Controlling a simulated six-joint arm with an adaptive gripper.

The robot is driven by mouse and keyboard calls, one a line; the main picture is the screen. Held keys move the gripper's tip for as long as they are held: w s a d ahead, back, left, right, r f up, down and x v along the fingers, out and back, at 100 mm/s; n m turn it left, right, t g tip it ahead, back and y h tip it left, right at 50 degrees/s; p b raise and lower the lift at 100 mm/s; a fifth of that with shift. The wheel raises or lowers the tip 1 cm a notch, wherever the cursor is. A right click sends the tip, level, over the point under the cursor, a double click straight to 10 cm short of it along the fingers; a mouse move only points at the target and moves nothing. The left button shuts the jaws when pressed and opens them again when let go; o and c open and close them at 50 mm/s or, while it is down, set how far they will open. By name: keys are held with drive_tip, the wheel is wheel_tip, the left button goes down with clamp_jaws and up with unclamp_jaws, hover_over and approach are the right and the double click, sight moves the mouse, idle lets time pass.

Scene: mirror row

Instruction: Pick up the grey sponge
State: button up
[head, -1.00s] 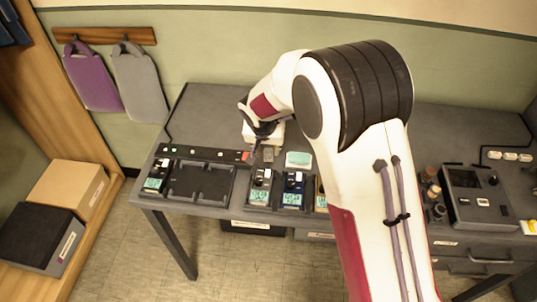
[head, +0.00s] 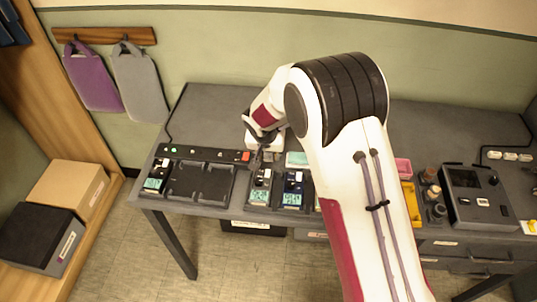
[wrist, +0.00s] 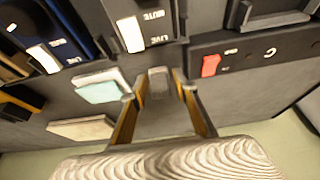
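A small grey block, which I take to be the grey sponge (wrist: 158,79), shows in the wrist view between the tips of my gripper (wrist: 159,77). The two fingers are apart on either side of it. A narrow gap seems to show at each side, and I cannot tell how deep the tips reach around it. In the head view my gripper (head: 257,157) is low over the table, just behind the row of devices. It and the arm largely hide the grey sponge there.
A teal-topped block (wrist: 101,90) lies close beside the fingers, with a pale block (wrist: 82,128) near it. Devices with displays (head: 261,187) stand along the table's front edge. A dark tray (head: 199,182) and a strip with a red switch (wrist: 210,66) are close by.

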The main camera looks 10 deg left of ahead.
idle(0.5)
drive_tip(key=c, duration=0.7)
drive_tip(key=shift+o, duration=0.2)
drive_tip(key=shift+r, duration=5)
